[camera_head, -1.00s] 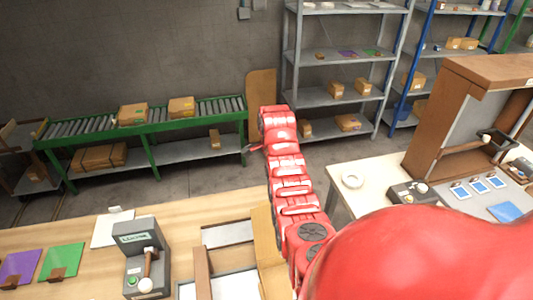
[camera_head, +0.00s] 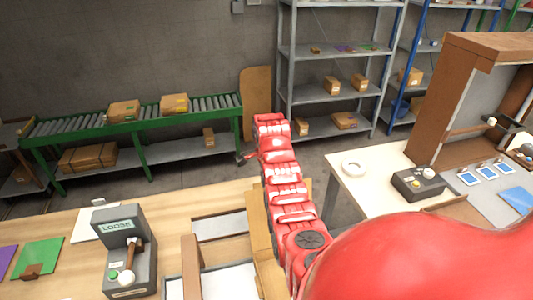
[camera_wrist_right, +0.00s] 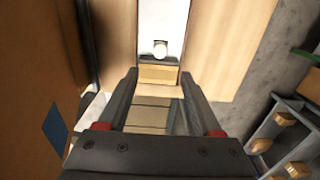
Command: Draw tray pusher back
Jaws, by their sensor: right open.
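In the right wrist view my right gripper (camera_wrist_right: 158,74) is open, with its two dark fingers apart and nothing held between them. A white round knob (camera_wrist_right: 160,49) on a dark mount with a wooden block below it lies just beyond the fingertips, roughly centred between them. I take this for the tray pusher, but cannot be sure. A white panel (camera_wrist_right: 162,20) runs behind it between wooden surfaces. In the head view my red right arm reaches forward over the bench; its gripper cannot be made out there. My left gripper is not in view.
A grey device marked "LOOSE" (camera_head: 124,255) stands on the wooden bench (camera_head: 60,220), left of wood-edged white panels (camera_head: 228,283). A green plate (camera_head: 38,258) lies farther left. A black control box (camera_head: 418,182) and a brown cabinet (camera_head: 440,120) are at right.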

